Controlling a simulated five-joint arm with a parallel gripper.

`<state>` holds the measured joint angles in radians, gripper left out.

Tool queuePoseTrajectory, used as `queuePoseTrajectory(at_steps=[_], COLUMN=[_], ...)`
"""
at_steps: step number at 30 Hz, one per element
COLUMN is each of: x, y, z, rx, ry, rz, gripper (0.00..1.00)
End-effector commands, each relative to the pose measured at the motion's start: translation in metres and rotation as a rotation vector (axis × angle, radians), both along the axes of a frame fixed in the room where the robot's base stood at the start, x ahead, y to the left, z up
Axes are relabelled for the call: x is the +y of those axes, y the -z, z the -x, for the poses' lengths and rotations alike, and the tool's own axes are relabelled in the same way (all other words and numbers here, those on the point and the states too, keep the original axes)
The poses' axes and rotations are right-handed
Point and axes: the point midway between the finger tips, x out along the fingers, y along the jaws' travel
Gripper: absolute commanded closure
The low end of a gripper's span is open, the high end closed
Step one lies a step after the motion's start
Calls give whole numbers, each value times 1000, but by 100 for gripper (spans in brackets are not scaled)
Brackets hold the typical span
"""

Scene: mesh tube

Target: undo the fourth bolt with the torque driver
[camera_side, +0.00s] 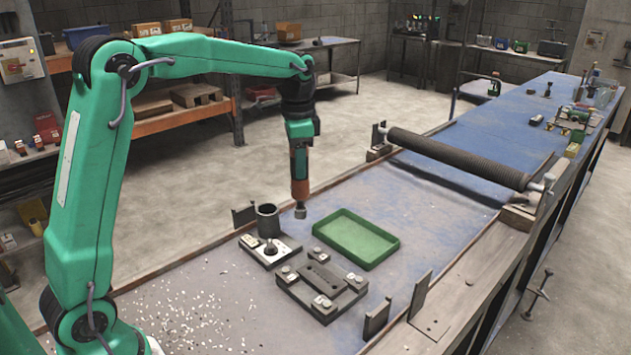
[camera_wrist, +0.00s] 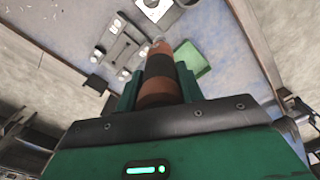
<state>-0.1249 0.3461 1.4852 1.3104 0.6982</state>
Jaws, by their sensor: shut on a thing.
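My gripper (camera_side: 299,145) is shut on the torque driver (camera_side: 299,178), which hangs nearly upright with its grey tip down. The driver's orange and black body also shows in the wrist view (camera_wrist: 160,82). The tip is above the table behind the fixture block (camera_side: 296,295), apart from it. Light bolt heads show on the block, one near its right end (camera_side: 355,279) and one at its front (camera_side: 322,301). The block also shows in the wrist view (camera_wrist: 118,48). I cannot tell which bolt is the fourth, or whether the tip holds anything.
A green tray (camera_side: 394,244) stands right of the driver and looks empty. A dark cup (camera_side: 267,220) stands left, by a plate (camera_side: 284,256) with small parts. Upright brackets (camera_side: 419,295) stand at the front right; a long roller (camera_side: 455,158) lies behind. Pale bits litter the front left.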

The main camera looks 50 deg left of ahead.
Motion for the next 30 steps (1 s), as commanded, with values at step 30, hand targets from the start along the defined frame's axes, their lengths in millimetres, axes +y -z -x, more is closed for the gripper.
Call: queuePoseTrajectory(at_steps=[30], x=[-53], y=[13], z=[-4], rx=[-2], ry=[174], rz=[0], gripper=[90])
